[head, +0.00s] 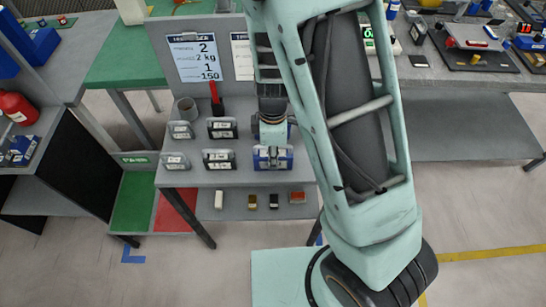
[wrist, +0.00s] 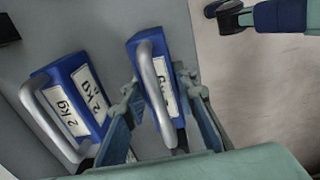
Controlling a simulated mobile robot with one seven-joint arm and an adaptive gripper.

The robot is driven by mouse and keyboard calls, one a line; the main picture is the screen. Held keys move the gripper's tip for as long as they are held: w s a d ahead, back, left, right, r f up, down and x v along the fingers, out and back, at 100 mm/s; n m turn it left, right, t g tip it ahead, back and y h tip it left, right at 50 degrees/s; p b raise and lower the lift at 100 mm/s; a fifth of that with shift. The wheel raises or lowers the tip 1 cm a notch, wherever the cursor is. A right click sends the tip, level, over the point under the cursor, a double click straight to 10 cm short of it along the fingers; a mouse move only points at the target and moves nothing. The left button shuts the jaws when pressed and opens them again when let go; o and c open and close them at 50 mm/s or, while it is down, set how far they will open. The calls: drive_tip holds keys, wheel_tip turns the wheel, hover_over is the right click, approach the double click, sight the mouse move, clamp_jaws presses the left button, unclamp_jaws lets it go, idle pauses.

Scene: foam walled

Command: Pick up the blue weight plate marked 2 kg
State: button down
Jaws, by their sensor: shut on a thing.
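In the wrist view, a blue weight plate (wrist: 157,36) with a grey bar handle sits between the two fingers of my gripper (wrist: 165,93), which is shut on it. Its white label is partly hidden by the handle, so I cannot read it fully. A second blue plate (wrist: 68,70) to the left has a similar handle and labels reading 2 kg. In the head view, my gripper (head: 273,140) is over a blue plate (head: 272,158) near the front edge of the grey table. My arm and gripper largely cover the area behind it.
Grey plates (head: 174,161) and black plates (head: 218,159) stand to the left on the same grey table (head: 250,180). A mug (head: 187,107) and a sign (head: 200,57) are behind them. Small blocks lie on a lower shelf (head: 235,203). The floor in front is mostly clear.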

drive_tip(key=shift+w+r, duration=0.1)
drive_tip(key=shift+w, duration=0.05)
drive_tip(key=shift+r+p, duration=0.35)
drive_tip(key=shift+r, duration=0.1)
drive_tip(key=r+p, duration=0.2)
drive_tip(key=r, duration=0.1)
drive_tip(key=shift+s+a+r, duration=0.1)
drive_tip(key=shift+s+r, duration=0.05)
drive_tip(key=shift+s, duration=0.05)
drive_tip(key=s+a+r+p, duration=0.3)
drive_tip(key=s+r, duration=0.5)
drive_tip(key=s, duration=0.5)
drive_tip(key=shift+a+r, duration=0.3)
drive_tip(key=shift+a, duration=0.1)
